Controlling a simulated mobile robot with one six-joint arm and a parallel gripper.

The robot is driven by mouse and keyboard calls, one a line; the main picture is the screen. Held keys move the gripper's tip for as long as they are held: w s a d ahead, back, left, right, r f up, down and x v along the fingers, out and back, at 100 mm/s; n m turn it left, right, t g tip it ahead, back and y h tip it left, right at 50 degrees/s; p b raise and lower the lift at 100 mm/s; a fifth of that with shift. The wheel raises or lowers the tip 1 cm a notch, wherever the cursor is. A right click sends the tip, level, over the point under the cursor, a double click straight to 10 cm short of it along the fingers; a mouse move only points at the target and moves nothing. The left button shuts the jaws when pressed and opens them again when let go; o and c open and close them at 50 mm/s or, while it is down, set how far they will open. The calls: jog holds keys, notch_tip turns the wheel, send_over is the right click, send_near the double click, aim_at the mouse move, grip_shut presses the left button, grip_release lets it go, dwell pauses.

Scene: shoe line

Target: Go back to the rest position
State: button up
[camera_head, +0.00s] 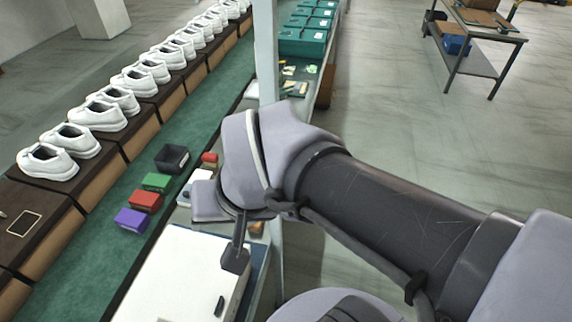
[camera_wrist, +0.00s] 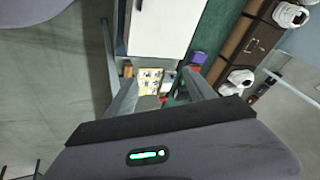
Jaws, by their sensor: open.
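Below the gap lies a yellowish sheet with small parts (camera_wrist: 150,82). The white box also shows in the wrist view (camera_wrist: 165,28). My wrist hides part of the table in the head view.
A row of white shoes (camera_head: 108,112) stands on dark blocks left of a green belt (camera_head: 95,255). Purple (camera_head: 132,220), red (camera_head: 146,201), green (camera_head: 157,182) and black (camera_head: 172,158) bins line the belt. A grey post (camera_head: 266,50) rises behind my wrist.

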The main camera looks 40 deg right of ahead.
jog(key=s, duration=0.1)
jog(key=s+a, duration=0.1)
jog(key=s, duration=0.1)
jog(key=shift+a+r+n+t+y, duration=0.25)
jog(key=shift+a+n+t+y, duration=0.05)
jog(key=shift+a+n, duration=0.1)
notch_tip(320, 180, down, 6)
jog(key=b, duration=0.6)
